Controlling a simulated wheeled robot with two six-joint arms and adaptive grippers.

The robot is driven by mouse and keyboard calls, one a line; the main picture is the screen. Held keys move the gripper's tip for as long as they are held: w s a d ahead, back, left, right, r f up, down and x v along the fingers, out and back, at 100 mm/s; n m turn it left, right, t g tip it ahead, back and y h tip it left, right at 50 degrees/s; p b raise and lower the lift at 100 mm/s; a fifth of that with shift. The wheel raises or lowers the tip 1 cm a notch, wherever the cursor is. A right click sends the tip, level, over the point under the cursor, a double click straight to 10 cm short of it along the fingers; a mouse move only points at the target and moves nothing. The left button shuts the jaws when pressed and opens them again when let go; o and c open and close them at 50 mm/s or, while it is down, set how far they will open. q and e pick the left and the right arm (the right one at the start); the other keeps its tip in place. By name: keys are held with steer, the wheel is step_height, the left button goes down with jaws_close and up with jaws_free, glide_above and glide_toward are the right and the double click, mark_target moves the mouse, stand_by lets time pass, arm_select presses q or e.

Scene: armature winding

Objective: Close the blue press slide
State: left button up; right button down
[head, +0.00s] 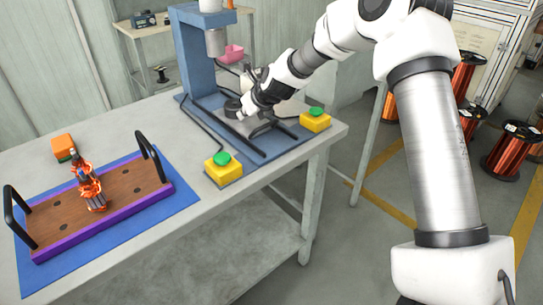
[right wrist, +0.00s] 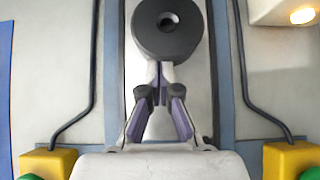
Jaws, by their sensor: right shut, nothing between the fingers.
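The blue press (head: 196,60) stands at the back of the workbench, with a grey ram (head: 214,42) above its base. The press slide (head: 262,125) is a grey plate low on the base, partly hidden under my right arm. A round black die (head: 232,107) with a hole in its middle sits at the slide's far end, and it also shows in the right wrist view (right wrist: 167,32). My right gripper (right wrist: 159,74) is shut and empty, its fingertips close to the near edge of the die. I cannot tell whether they touch. My left gripper is out of view.
Yellow boxes with green buttons stand at the left (head: 223,168) and right (head: 315,120) of the press front. Black cables run beside the base. A wooden tray (head: 115,195) with black handles and copper-wound armatures lies on a blue mat (head: 175,205).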

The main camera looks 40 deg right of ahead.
mark_target(229, 102)
steer(key=w, duration=0.2)
steer(key=w+p, duration=0.1)
steer(key=w, duration=0.1)
steer(key=w+p, duration=0.1)
steer(key=w, duration=0.1)
steer(key=shift+w+a+r, duration=0.1)
steer(key=shift+w+a, duration=0.25)
steer(key=shift+a, duration=0.05)
steer(key=shift+w+r+p, duration=0.1)
steer(key=shift+w+p, duration=0.45)
steer(key=shift+r, duration=0.1)
steer(key=shift+d, duration=0.1)
